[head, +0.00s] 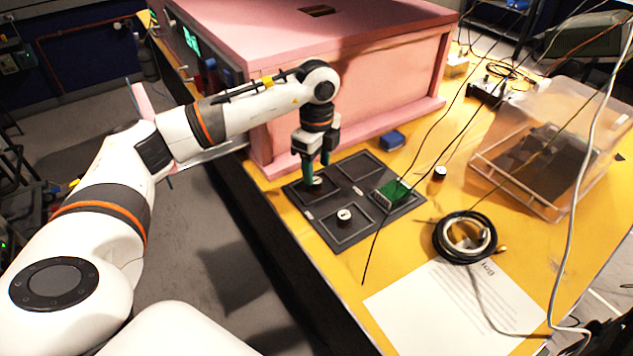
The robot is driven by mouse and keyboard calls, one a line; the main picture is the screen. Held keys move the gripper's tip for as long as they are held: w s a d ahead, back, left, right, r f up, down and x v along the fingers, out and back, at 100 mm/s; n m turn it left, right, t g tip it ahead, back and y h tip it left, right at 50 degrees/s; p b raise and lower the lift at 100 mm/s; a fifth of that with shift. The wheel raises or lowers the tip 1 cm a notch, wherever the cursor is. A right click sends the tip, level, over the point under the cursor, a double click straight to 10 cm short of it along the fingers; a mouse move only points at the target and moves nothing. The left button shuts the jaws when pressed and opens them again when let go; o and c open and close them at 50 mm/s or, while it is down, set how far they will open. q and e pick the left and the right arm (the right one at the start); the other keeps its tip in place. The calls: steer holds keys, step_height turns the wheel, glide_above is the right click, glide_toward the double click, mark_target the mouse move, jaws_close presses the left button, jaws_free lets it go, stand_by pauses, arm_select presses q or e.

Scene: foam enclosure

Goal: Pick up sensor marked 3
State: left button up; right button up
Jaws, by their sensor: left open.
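A dark tray (398,215) with square compartments lies on the yellow table. A small round sensor (344,215) with a white top sits in its front compartment. Another small round object (316,182), probably a sensor, sits in the back-left compartment, partly hidden by my left gripper. A third small round object (439,173) with a white top stands on the table right of the tray. The marks are too small to read. My left gripper (317,171) points down over the back-left compartment, open, its fingertips close to the object there; I cannot tell whether they touch it. My right gripper is not in view.
A green circuit board (393,191) stands in the tray's right compartment. A pink foam enclosure (345,85) stands behind. A blue item (392,140), a coiled cable (465,237), a paper sheet (450,310) and a clear bin (540,150) lie around. Thin cables cross the view.

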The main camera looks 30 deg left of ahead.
mark_target(316, 180)
arm_select(q)
steer(key=f, duration=0.4)
steer(key=shift+w+a+p, duration=0.2)
steer(key=shift+p, duration=0.2)
steer(key=c, duration=1)
steer(key=shift+r, duration=0.1)
steer(key=shift+c, duration=0.2)
